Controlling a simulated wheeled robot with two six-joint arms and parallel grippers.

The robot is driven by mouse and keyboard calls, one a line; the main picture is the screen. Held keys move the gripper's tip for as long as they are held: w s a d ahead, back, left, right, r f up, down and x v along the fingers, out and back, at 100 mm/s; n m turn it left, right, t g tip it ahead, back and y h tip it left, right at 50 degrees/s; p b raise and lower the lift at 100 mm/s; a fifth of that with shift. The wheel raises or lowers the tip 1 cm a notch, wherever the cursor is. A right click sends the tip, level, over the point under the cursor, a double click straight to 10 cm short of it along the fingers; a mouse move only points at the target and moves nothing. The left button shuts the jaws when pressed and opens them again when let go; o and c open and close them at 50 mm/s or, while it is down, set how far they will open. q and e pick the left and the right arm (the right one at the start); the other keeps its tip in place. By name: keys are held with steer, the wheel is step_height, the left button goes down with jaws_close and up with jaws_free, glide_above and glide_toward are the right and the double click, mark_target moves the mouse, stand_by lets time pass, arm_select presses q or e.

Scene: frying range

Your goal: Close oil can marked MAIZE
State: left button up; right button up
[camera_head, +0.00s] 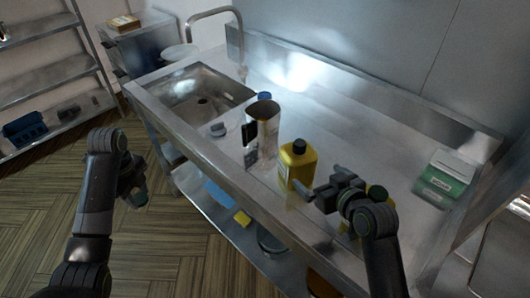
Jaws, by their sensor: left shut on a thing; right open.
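A yellow oil can (302,172) with a black cap on top stands upright near the front edge of the steel counter. Its label cannot be read from here. A second yellow container (377,193) is mostly hidden behind my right gripper and wrist. My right gripper (316,197) is open beside the lower right of the yellow can; whether it touches is unclear. My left gripper (137,194) hangs over the floor left of the counter, shut on a small dark thing that I cannot identify.
A tall metal pitcher (264,138) with a dark handle stands left of the can, with a blue cap (264,96) behind. A small grey object (218,129) lies near the sink (190,84). A green and white box (443,177) stands right. The counter's back middle is clear.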

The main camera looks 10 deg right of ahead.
mark_target(307, 166)
arm_select(q)
steer(key=shift+w+d, duration=0.15)
steer(key=shift+w, duration=0.15)
arm_select(e)
steer(key=shift+w+d, duration=0.15)
steer(key=shift+w, duration=0.15)
arm_select(q)
steer(key=shift+s+r, duration=0.1)
steer(key=shift+s, duration=0.05)
arm_select(e)
steer(key=shift+s, duration=0.15)
arm_select(q)
steer(key=shift+r+p, duration=0.75)
steer(key=shift+p, duration=0.05)
arm_select(e)
steer(key=shift+x, duration=3.45)
steer(key=shift+r, duration=0.1)
